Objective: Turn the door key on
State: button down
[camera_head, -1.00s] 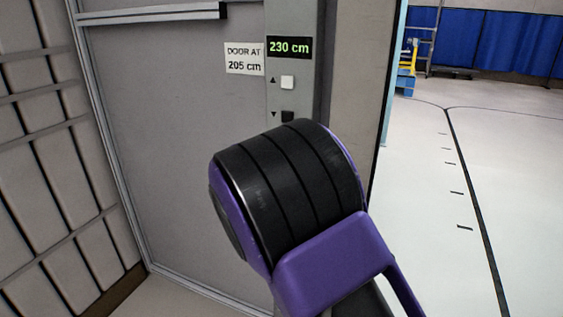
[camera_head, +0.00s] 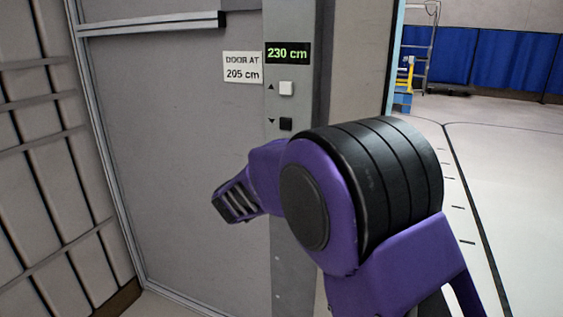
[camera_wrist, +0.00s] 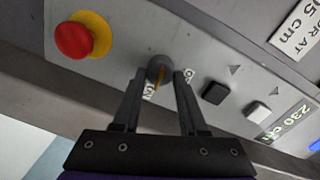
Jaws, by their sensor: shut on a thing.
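The door key (camera_wrist: 160,66) is a round dark grey knob with a yellow mark, set in the grey control panel (camera_wrist: 124,50) in the wrist view. Lettering shows beside it on two sides, partly covered by the fingers. My gripper (camera_wrist: 161,75) has its two dark fingers on either side of the knob, shut on it. The yellow mark points down in the picture, towards the lower lettering. In the head view my purple and black arm hides the key and the fingers.
A red stop button on a yellow base (camera_wrist: 83,35) is left of the key in the wrist view. A black button (camera_head: 286,124), a white button (camera_head: 286,88) and a "230 cm" display (camera_head: 288,53) sit on the panel. A grey door (camera_head: 170,150) stands left.

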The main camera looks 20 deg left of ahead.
jog(key=shift+m, duration=0.5)
jog(key=shift+c, duration=2.2)
grip_release()
jog(key=shift+s, duration=0.1)
jog(key=s+a, duration=0.1)
jog(key=s, duration=1.6)
jog(key=shift+a+r, duration=0.15)
jog(key=shift+r, duration=0.3)
jog(key=shift+p, duration=0.3)
